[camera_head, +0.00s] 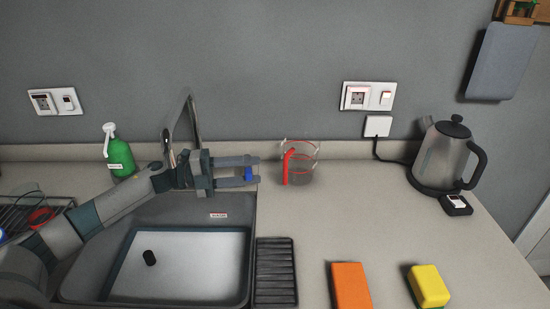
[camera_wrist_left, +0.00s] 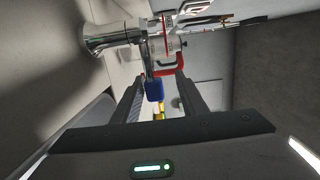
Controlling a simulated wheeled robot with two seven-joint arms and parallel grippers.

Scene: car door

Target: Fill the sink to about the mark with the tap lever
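The sink (camera_head: 253,210) is a grey basin with a pale, flat surface inside; I cannot tell whether that is water or the bare floor. A black plug-like cylinder (camera_head: 150,257) shows in it. A small label (camera_head: 217,215) is on its back wall. The chrome tap (camera_head: 189,108) rises behind my left arm and also shows in the left wrist view (camera_wrist_left: 110,36). The lever's blue tip (camera_wrist_left: 154,90) lies between the fingers of my left gripper (camera_head: 244,172), with gaps beside it. That gripper is open. My right gripper is out of view.
A clear jug (camera_head: 302,170) with a red handle stands just right of the left gripper. A green spray bottle (camera_head: 120,155) is left of the tap. A kettle (camera_head: 442,155) stands right. An orange block (camera_head: 350,286) and yellow sponge (camera_head: 429,285) lie in front. The middle right counter is clear.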

